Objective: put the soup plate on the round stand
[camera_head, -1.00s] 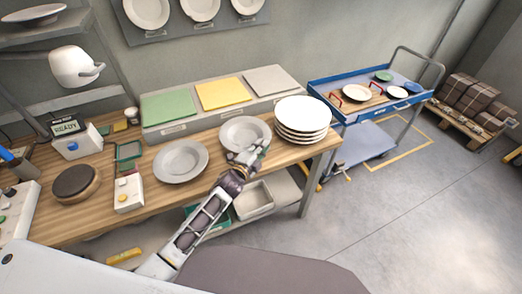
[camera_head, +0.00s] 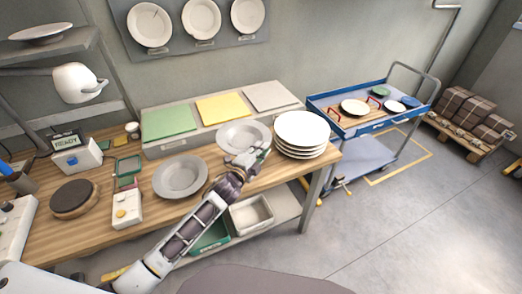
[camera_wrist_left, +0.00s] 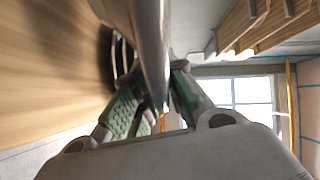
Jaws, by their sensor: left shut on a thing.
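The grey soup plate (camera_head: 238,133) is at the right part of the wooden table in the head view, left of the white plate stack. My left gripper (camera_head: 250,158) is shut on its near rim. In the left wrist view the plate (camera_wrist_left: 150,45) shows edge-on between the green finger pads of the gripper (camera_wrist_left: 154,105). The plate appears slightly above the table; the exact gap cannot be told. The round stand (camera_head: 73,197), with a dark top and wooden edge, is at the table's left and looks empty. My right gripper is not in view.
Another grey plate (camera_head: 180,177) lies on the table between the held plate and a white button box (camera_head: 126,207). A white plate stack (camera_head: 301,130) is close on the right. A raised shelf with green, yellow (camera_head: 224,107) and grey mats runs behind.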

